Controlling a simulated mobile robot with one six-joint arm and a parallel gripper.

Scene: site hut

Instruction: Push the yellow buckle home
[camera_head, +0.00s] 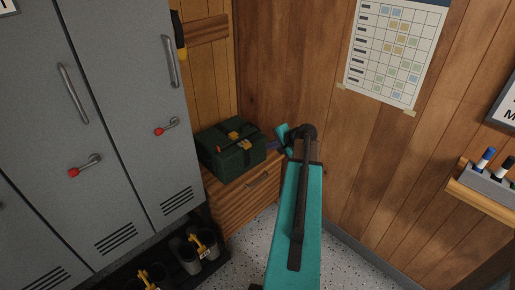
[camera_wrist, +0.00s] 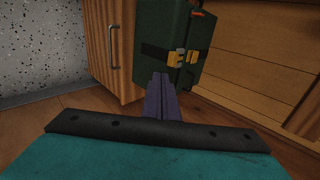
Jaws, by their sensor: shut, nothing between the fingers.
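A dark green case (camera_head: 225,160) with black straps sits on top of a wooden cabinet, left of my arm in the head view. A yellow buckle (camera_head: 234,137) shows on its strap. In the wrist view the case (camera_wrist: 168,25) fills the top middle, and the yellow buckle (camera_wrist: 176,60) sits on the black strap in two yellow pieces with a paler bit between them. I cannot tell how far its halves are engaged. My gripper (camera_wrist: 161,76) is shut and empty, its purple fingers pointing at the case just below the buckle in the picture; contact is unclear.
The wooden cabinet (camera_head: 233,202) with a bar handle carries the case. Grey lockers (camera_head: 110,120) with red-tipped handles stand at the left. A wood-panelled wall (camera_head: 350,170) closes off the right, with a chart (camera_head: 395,50). Boots (camera_head: 190,255) stand on a low black rack.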

